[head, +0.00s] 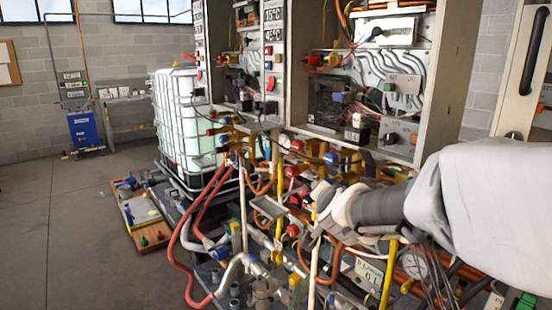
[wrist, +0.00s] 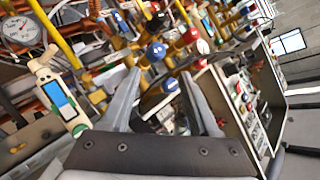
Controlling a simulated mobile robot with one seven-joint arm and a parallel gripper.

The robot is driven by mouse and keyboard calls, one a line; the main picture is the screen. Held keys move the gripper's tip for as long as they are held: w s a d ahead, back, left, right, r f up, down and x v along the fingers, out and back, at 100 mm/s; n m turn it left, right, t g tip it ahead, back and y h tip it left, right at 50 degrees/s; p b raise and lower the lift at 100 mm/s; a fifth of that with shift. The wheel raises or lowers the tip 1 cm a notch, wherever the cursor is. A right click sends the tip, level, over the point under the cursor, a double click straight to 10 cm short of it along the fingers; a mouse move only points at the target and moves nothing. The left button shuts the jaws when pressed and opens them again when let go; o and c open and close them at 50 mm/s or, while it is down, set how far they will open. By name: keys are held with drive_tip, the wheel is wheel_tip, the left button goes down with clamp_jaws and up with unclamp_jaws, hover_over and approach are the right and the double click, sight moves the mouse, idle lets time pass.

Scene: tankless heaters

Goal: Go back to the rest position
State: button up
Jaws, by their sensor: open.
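My gripper (wrist: 160,76) is open in the wrist view, its two grey fingers apart. Nothing is clearly held between them; a blue valve knob (wrist: 157,51) and a red knob (wrist: 190,35) show beyond the fingertips. In the head view my pale, cloth-covered arm comes in from the right, and my gripper (head: 318,205) is in front of the pipes and valves below the open cabinet (head: 397,150). The fingers are small and cluttered there. I cannot tell whether they touch any valve.
Pipes, red hoses (head: 180,240) and coloured valves crowd the space around my gripper. A pressure gauge (wrist: 20,30) and a device with a blue screen (wrist: 58,95) are close on the wrist view's left. A caged white tank (head: 180,115) stands behind; open floor (head: 60,220) lies at left.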

drive_tip(key=s+a+r+n+g+y+p, duration=0.2)
drive_tip(key=s+n+g+y, duration=0.3)
drive_tip(key=s, duration=0.9)
drive_tip(key=s+d+f+n+g+h, duration=0.1)
drive_tip(key=s+d+h, duration=0.1)
drive_tip(key=s, duration=0.5)
drive_tip(key=s+d+f+n+g+h+p, duration=0.1)
drive_tip(key=s+d+f+n+g, duration=0.1)
drive_tip(key=s, duration=0.6)
drive_tip(key=shift+s+d+f+n+h, duration=0.2)
drive_tip(key=shift+d+f+n+h, duration=0.1)
drive_tip(key=shift+h, duration=0.1)
